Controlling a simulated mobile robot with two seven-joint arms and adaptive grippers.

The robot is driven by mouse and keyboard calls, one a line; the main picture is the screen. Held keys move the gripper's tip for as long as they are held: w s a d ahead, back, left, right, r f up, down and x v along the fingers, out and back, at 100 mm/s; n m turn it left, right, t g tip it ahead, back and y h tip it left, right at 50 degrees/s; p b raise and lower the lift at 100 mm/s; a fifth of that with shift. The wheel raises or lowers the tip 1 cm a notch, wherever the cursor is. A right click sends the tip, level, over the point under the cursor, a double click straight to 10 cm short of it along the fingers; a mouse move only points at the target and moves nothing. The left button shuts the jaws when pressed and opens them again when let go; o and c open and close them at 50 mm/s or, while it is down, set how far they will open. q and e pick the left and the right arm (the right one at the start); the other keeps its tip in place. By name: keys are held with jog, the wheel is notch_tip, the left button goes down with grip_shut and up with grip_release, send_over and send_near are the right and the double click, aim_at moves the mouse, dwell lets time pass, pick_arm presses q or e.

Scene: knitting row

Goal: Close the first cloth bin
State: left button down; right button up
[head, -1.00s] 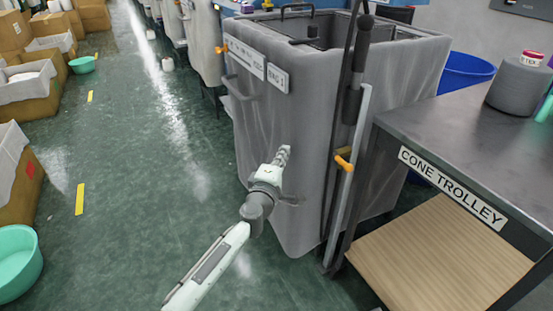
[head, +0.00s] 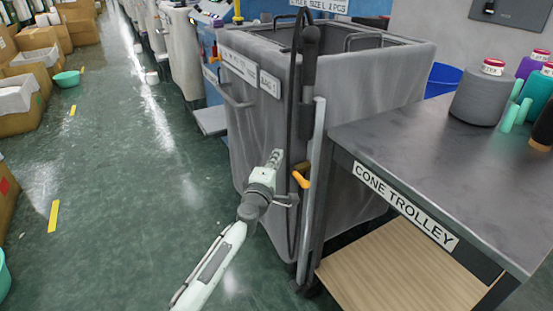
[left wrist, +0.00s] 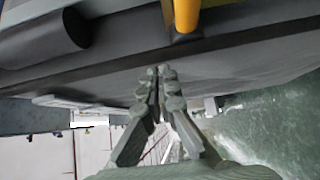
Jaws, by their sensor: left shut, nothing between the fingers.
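The cloth bin (head: 375,105) is a tall grey fabric bin on a frame, in the middle of the head view. Its top looks open, with dark handles inside. A dark pole and an orange lever (head: 301,180) are on its near corner. My left gripper (head: 277,156) is shut and empty, in front of the bin's left face, just left of the lever. In the left wrist view the closed fingertips (left wrist: 160,72) point at a grey surface and dark edge, with a yellow-orange part (left wrist: 186,15) beyond. I cannot tell whether they touch. My right gripper is out of view.
The cone trolley (head: 400,150) stands close on the right, with a grey cone (head: 480,95) and other yarn cones on top. A blue bin (head: 443,79) is behind it. Green floor (head: 130,210) is free on the left, with boxes (head: 35,60) along the far left.

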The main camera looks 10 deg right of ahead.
pick_arm(q)
jog(key=shift+d+r, duration=0.2)
jog(key=shift+d, duration=0.05)
jog(key=v, duration=1.2)
jog(key=shift+a+f, duration=0.2)
jog(key=shift+f, duration=0.05)
